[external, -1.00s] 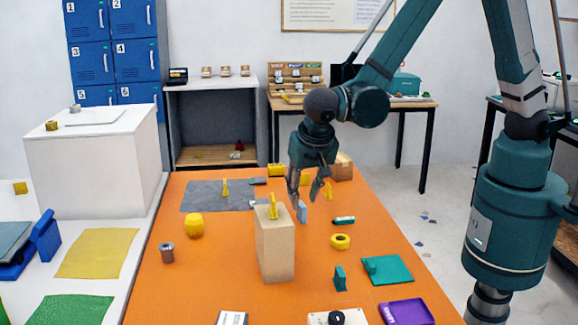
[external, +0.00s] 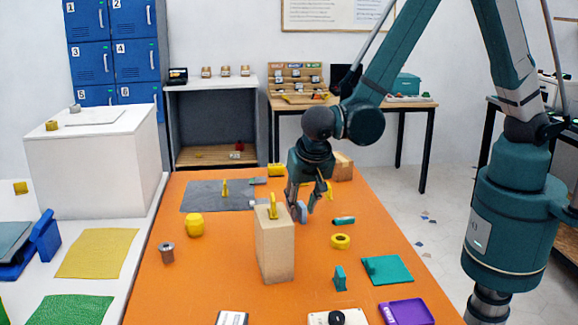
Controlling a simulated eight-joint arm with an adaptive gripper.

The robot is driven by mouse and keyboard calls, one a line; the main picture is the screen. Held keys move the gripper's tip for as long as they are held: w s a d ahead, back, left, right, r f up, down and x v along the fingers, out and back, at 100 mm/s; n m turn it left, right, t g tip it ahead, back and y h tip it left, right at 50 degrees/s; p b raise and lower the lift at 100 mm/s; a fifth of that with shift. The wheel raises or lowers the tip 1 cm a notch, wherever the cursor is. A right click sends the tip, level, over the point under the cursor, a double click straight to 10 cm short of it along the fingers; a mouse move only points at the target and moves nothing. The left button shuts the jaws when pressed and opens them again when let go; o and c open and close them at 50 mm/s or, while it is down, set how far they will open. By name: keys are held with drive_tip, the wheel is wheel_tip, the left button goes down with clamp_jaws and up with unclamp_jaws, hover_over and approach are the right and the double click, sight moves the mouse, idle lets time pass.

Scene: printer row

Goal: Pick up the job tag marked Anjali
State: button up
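No lettering can be read at this size, so I cannot tell which thing is the job tag marked Anjali. My gripper (external: 304,207) points down over the orange table, just behind and right of a tall beige block (external: 275,248). Its two fingers are apart. A small light-blue upright piece (external: 302,213) shows low between the fingers, partly hidden by the block and a finger. I cannot tell whether the fingers touch it.
A yellow piece (external: 272,207) stands on the beige block, close to my gripper. A teal piece (external: 343,220) and yellow ring (external: 340,241) lie to the right. A yellow jar (external: 195,225) and grey mat (external: 205,196) are left.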

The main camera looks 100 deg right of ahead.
sight(302, 204)
drive_tip(key=shift+c, duration=0.2)
drive_tip(key=c, duration=0.8)
drive_tip(key=shift+r, duration=0.2)
drive_tip(key=shift+r+p, duration=0.75)
drive_tip(key=shift+r, duration=4.1)
